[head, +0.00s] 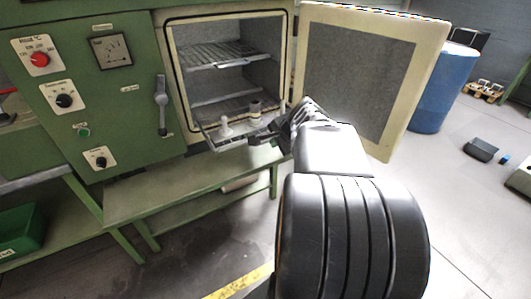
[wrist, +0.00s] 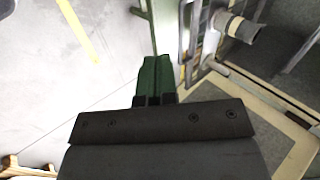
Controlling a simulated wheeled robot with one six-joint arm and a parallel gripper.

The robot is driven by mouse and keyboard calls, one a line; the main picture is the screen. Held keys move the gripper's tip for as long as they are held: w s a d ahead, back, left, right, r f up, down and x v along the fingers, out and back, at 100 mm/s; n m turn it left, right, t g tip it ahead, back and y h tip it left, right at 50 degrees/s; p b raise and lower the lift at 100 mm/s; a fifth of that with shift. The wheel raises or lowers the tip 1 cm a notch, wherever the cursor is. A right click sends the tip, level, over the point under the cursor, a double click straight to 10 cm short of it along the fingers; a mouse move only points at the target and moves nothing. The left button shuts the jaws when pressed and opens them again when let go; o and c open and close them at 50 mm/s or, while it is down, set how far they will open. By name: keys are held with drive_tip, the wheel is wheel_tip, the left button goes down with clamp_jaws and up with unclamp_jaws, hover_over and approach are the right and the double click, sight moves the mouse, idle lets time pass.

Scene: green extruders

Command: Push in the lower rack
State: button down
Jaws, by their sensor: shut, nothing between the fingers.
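The lower rack (head: 212,134) sits in the open oven chamber, and its front part sticks out past the opening. A white fitting (head: 226,128) and a pale cylinder with a dark top (head: 255,109) stand on it. The rack's metal bars (wrist: 193,45) show at the upper right of the wrist view, with a banded cylinder (wrist: 240,28) on them. My gripper (head: 256,138) is at the rack's front right; I cannot tell whether it touches the rack. In the wrist view, my closed fingers (wrist: 154,62) hold nothing, with the rack to their right.
The upper rack (head: 220,57) is inside the chamber. The oven door (head: 350,75) stands open at the right, close to my arm. A green bench (head: 150,195) runs below the oven. A blue barrel (head: 440,90) stands behind the door.

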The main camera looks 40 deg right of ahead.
drive_tip(key=w+d+f+m+b, duration=0.1)
drive_tip(key=w+d+f, duration=0.2)
drive_tip(key=w+f, duration=0.5)
drive_tip(key=shift+w+d+f, duration=0.35)
drive_tip(key=shift+w, duration=0.7)
